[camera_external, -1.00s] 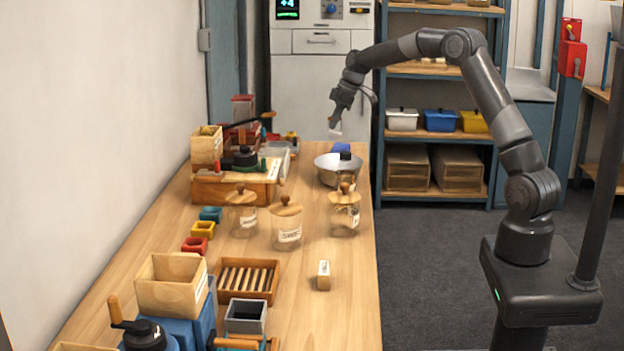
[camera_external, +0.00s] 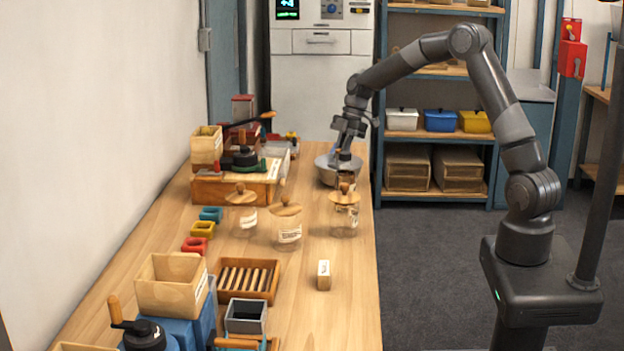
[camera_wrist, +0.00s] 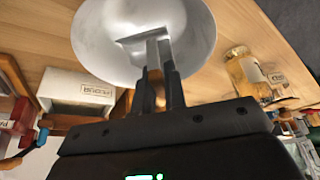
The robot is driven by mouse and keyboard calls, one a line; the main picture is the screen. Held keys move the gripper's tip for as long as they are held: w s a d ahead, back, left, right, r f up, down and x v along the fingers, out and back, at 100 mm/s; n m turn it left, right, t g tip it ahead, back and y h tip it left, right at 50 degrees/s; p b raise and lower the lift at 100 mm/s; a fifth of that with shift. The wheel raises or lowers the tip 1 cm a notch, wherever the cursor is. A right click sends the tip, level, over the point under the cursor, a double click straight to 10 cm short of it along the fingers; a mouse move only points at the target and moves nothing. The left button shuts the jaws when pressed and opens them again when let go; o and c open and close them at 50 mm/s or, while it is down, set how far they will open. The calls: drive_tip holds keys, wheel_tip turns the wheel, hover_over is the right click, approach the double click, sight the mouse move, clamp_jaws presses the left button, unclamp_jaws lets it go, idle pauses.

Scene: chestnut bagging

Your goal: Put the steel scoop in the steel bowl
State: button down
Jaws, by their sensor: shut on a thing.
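The steel bowl (camera_external: 325,174) stands at the far right part of the wooden table, and it fills the top of the wrist view (camera_wrist: 95,40). My gripper (camera_external: 341,152) points down at the bowl. In the wrist view, my gripper (camera_wrist: 158,78) is shut on the handle of the steel scoop (camera_wrist: 154,50). The scoop's wide end shows within the bowl's outline. I cannot tell whether the scoop touches the bowl. In the external view, the scoop is mostly hidden by my gripper and the bowl.
Glass jars with wooden lids (camera_external: 344,212) stand just in front of the bowl; one shows in the wrist view (camera_wrist: 252,74). A wooden box machine (camera_external: 228,190) is to the left. A white labelled block (camera_external: 324,275) lies nearer. The table's right edge is close to the bowl.

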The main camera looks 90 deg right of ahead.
drive_tip(key=shift+f, duration=1.9)
drive_tip(key=c, duration=1.5)
unclamp_jaws()
drive_tip(key=shift+f, duration=0.1)
